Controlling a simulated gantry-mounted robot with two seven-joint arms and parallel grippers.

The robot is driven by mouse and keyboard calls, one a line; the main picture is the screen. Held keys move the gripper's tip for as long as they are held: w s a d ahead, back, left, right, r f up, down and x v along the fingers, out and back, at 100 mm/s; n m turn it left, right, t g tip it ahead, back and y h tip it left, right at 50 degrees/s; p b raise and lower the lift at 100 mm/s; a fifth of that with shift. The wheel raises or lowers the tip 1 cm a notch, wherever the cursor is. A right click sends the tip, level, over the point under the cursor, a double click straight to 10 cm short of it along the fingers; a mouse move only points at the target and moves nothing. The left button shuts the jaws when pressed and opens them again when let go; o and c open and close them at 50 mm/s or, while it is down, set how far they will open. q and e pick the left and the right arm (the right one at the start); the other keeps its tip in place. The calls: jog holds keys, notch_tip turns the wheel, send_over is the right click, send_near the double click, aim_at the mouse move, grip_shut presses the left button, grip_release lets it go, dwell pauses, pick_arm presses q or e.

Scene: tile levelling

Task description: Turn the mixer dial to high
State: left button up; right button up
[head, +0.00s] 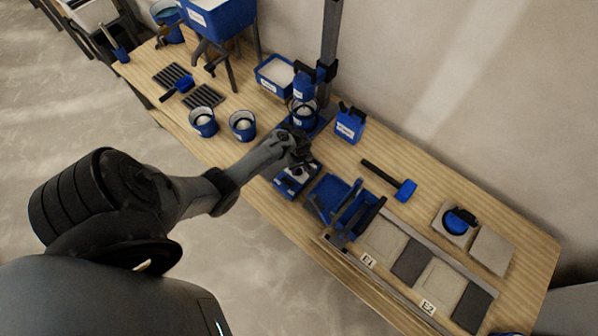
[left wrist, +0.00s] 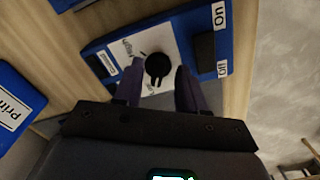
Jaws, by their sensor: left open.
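The mixer dial (left wrist: 157,65) is a round black knob on a white panel of a blue control box (left wrist: 228,38). The box also shows in the head view (head: 291,188), at the bench's near edge, partly hidden by my arm. My left gripper (left wrist: 158,88) is open, its two dark fingers pointing at the dial with the knob between or just beyond their tips. I cannot tell whether they touch it. My right gripper is not in view.
A black switch (left wrist: 204,52) marked On and Off sits beside the dial. The mixer stand (head: 330,45) rises behind my gripper.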

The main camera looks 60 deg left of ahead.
pick_arm(q)
jog(key=shift+f, duration=0.9)
grip_shut()
